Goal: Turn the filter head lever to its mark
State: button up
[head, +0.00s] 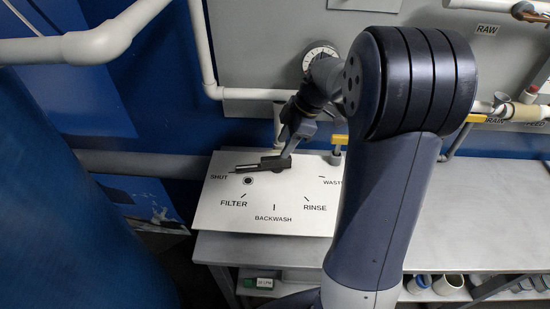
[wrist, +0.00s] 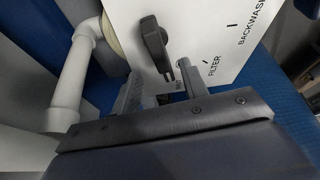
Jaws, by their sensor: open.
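The filter head panel (head: 228,213) is a tilted white plate marked SHUT, FILTER, BACKWASH, RINSE and WASTE. The dark lever (head: 262,163) lies across its upper part, with its free end pointing left towards SHUT. In the wrist view the lever (wrist: 155,45) reaches down towards my gripper, left of the FILTER label. My open gripper (wrist: 160,86) has one finger on each side of the lever's end. I cannot tell whether either finger touches it.
A grey bench (head: 480,200) extends right of the panel. White pipes (head: 205,50) run behind and above. A round gauge (head: 320,55) is on the back wall, beside my arm. A large blue tank (head: 60,200) fills the left. Bottles stand below the bench.

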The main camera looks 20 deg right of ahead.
aim_at(276, 158)
jog(key=x, duration=0.7)
jog(key=shift+w+a+f, duration=0.1)
jog(key=shift+a+f, duration=0.05)
jog(key=shift+c, duration=0.3)
grip_shut()
